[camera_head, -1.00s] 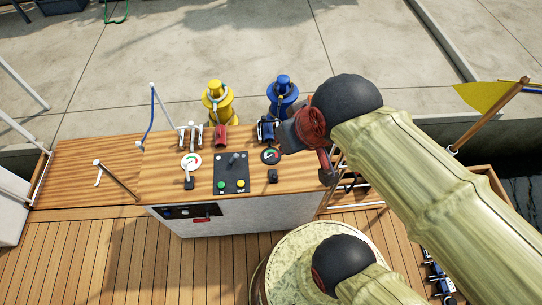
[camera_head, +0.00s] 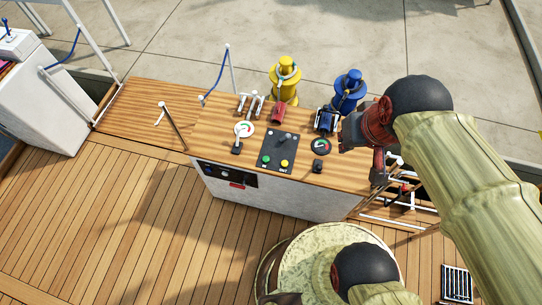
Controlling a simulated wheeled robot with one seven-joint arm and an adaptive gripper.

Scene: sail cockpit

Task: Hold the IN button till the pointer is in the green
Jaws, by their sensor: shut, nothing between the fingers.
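The console panel (camera_head: 277,152) is a dark plate on the wooden console top. It bears a green button (camera_head: 266,160) at its left, which looks like the one labelled IN, a yellow button (camera_head: 284,163) beside it and a small lever (camera_head: 283,140). A white-faced gauge (camera_head: 244,129) is left of the panel and a dark-faced gauge (camera_head: 321,145) is right of it. Both show some green; their pointers are too small to read. My gripper (camera_head: 380,176) is shut and empty at the console's right end, apart from the buttons.
A small black switch (camera_head: 317,166) is below the dark gauge. Wooden deck (camera_head: 130,220) is clear in front.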

